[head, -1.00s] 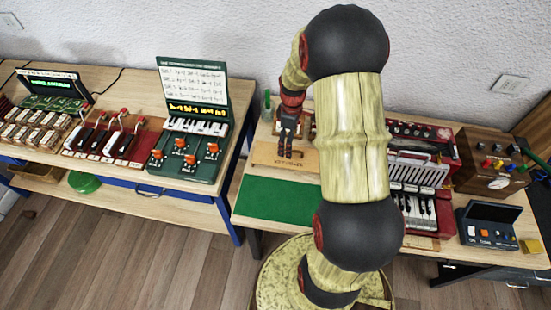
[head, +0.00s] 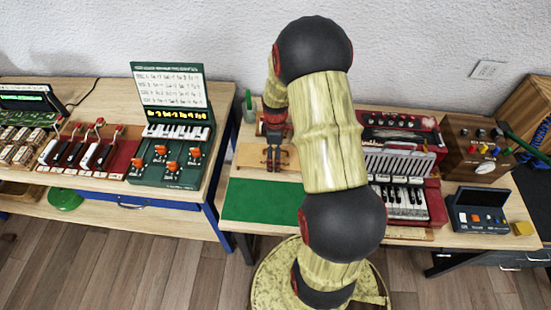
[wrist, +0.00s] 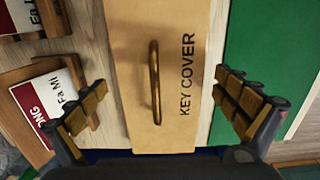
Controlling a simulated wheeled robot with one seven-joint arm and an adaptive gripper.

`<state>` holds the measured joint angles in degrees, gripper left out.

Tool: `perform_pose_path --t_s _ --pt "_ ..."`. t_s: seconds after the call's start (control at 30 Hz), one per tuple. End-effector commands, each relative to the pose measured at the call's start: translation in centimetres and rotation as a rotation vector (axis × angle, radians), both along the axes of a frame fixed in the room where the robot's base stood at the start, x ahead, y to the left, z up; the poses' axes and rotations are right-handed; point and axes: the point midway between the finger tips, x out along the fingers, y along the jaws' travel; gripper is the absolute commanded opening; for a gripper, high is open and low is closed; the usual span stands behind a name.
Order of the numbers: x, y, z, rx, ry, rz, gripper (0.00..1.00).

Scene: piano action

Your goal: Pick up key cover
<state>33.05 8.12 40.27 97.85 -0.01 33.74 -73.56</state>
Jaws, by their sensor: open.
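The key cover (wrist: 178,30) is a tan wooden board with a brass bar handle (wrist: 155,85) and the words "KEY COVER" in the wrist view. In the head view, the key cover (head: 250,155) lies on the right-hand workbench, partly hidden by my gripper (head: 273,168). In the wrist view my gripper (wrist: 163,100) is open and empty. Its padded fingers are on either side of the board, with the handle between them. I cannot tell the exact height of the fingertips above the board.
A green mat (head: 262,203) lies in front of the cover. A small keyboard (head: 405,203) and a dark box (head: 480,211) stand to the right. Labelled cards in wooden holders (wrist: 50,100) are left of the cover in the wrist view. A second bench (head: 215,178) stands left.

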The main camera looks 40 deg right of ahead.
Motion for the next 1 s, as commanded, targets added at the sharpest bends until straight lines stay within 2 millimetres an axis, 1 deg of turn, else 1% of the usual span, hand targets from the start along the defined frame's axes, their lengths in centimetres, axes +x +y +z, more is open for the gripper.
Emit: perform_pose_path --t_s 0.17,1.0 --pt "0.02 -0.01 0.13 -0.001 -0.001 0.000 0.99" --pt "-0.01 0.02 0.10 0.001 0.001 0.000 0.51"
